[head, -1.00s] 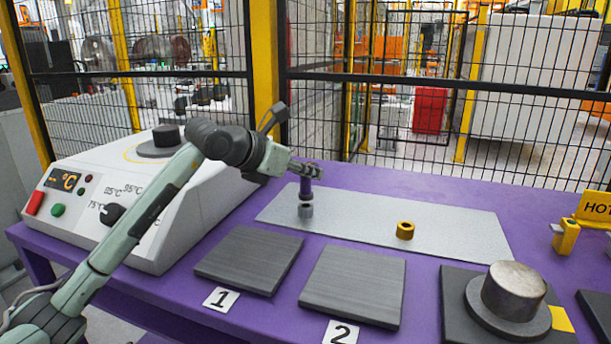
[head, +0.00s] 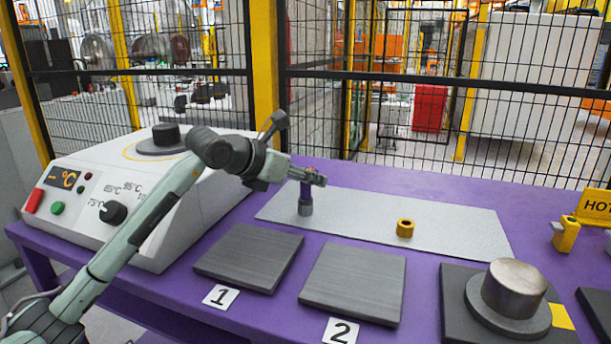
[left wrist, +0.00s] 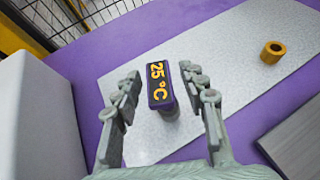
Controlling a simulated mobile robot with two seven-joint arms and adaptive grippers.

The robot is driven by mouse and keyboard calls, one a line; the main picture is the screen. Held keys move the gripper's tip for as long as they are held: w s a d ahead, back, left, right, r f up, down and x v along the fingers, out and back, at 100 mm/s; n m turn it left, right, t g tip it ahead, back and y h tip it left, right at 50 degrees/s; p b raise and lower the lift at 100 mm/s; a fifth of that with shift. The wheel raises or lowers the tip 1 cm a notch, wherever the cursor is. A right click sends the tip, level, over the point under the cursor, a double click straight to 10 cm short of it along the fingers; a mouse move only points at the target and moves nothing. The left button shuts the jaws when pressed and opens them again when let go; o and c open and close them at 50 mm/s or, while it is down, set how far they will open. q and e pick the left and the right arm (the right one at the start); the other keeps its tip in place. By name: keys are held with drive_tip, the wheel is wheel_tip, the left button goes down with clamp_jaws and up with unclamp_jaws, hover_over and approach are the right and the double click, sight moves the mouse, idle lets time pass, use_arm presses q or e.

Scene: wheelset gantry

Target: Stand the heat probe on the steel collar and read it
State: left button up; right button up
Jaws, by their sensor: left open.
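The purple heat probe (head: 306,189) stands upright on the grey steel collar (head: 306,208), and they look to be touching. In the left wrist view the probe's top (left wrist: 159,85) reads 25 °C in yellow; the collar is mostly hidden beneath it. My left gripper (head: 314,177) is at the probe's top. In the left wrist view its fingers (left wrist: 162,82) are open, one on each side of the probe, with gaps visible. My right gripper is in neither view.
A brass collar (head: 405,229) sits on the pale mat (head: 455,225). Dark plates 1 (head: 249,258) and 2 (head: 353,285) lie in front. A white heater console (head: 150,205) stands left, a steel cylinder (head: 513,290) right. A mesh fence (head: 400,120) runs behind.

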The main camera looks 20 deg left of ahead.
use_arm(q)
drive_tip(key=shift+r, duration=0.25)
drive_tip(key=b+v, duration=0.1)
drive_tip(key=v, duration=1.1)
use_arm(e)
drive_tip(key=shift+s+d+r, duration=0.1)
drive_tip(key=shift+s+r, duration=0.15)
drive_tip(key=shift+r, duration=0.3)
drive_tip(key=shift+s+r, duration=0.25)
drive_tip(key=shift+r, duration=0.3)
use_arm(q)
drive_tip(key=shift+f, duration=0.15)
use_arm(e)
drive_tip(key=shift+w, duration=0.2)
use_arm(q)
drive_tip(key=shift+s, duration=0.1)
